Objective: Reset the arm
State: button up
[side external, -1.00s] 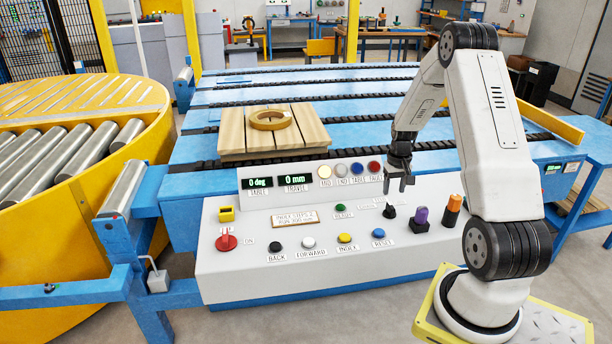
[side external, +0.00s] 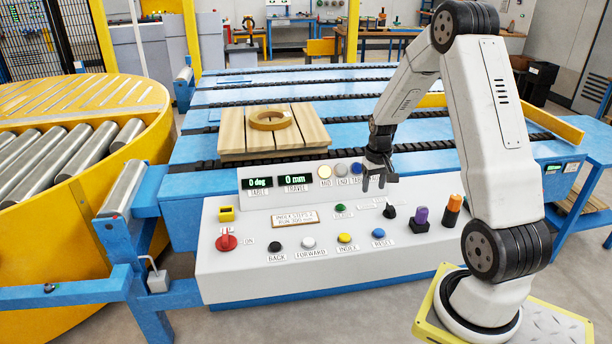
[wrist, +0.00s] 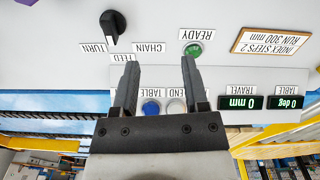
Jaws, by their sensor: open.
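My gripper (side external: 376,182) hangs open and empty in front of the upper part of the control panel (side external: 215,280). In the side view it covers part of the lamp row. In the wrist view the two fingers of my gripper (wrist: 158,75) stand apart, pointing toward the panel. The green READY lamp (wrist: 193,50) lies just past the right finger. The black selector knob (wrist: 116,28) lies past the left finger, and it also shows in the side view (side external: 389,211).
The panel carries a red switch (side external: 226,242), a blue RESET button (side external: 378,233), and purple (side external: 420,217) and orange (side external: 453,205) handles. The displays (side external: 257,184) read 0 deg and 0 mm.

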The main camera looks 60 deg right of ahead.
jog(key=w+a+r+n+t, duration=0.1)
jog(key=a+r+n, duration=0.1)
jog(key=a, duration=0.6)
jog(key=w+a+r+n, duration=0.1)
jog(key=a+r+n, duration=0.1)
jog(key=a, duration=0.7)
jog(key=s+a+r+n+t, duration=0.1)
jog(key=s+a+n, duration=0.2)
jog(key=a, duration=1)
jog(key=shift+s+r, duration=0.15)
jog(key=shift+s, duration=1.1)
